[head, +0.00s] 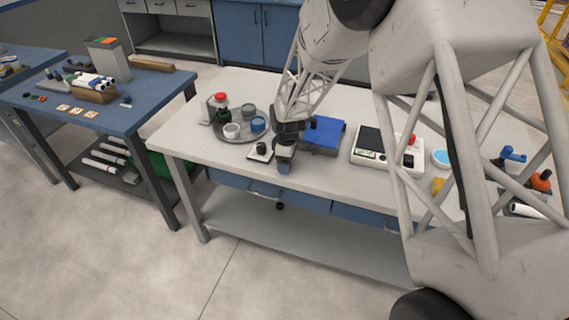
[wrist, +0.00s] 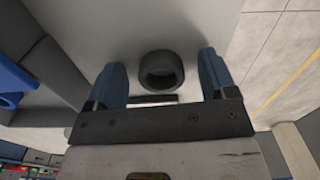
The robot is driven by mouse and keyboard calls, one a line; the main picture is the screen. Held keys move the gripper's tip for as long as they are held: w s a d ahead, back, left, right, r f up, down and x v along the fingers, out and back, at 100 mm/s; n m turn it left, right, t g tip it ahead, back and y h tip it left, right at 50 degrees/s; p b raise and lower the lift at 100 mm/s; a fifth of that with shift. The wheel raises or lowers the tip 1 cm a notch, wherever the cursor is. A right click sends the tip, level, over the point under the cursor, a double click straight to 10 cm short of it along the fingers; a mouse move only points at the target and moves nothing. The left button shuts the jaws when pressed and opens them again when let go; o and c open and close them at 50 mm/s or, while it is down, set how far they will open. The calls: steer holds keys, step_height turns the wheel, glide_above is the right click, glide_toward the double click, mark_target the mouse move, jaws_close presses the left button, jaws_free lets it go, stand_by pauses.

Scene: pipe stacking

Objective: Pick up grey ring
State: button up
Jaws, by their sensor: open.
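A dark grey ring (wrist: 161,72) shows in the wrist view, between and slightly beyond my gripper's two blue fingers (wrist: 160,60). The fingers are spread, with a gap on each side of the ring. I cannot tell for sure which of these is the ring in the wrist view.
A blue box (head: 322,137) stands just right of my gripper, and a scale (head: 388,155) farther right. The table's front edge is close to my gripper.

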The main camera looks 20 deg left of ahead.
steer(key=c, duration=1)
steer(key=shift+r, duration=0.15)
steer(key=shift+r, duration=0.8)
steer(key=shift+s+d+r, duration=0.15)
steer(key=shift+s+r, duration=0.05)
steer(key=shift+r, duration=0.7)
steer(key=s+d, duration=0.2)
steer(key=s, duration=0.2)
steer(key=s+d+r, duration=0.1)
steer(key=s+d, duration=0.2)
steer(key=s, duration=0.1)
steer(key=s+d, duration=0.3)
steer(key=s, duration=0.2)
steer(key=shift+d+r, duration=0.15)
steer(key=shift+d, duration=0.05)
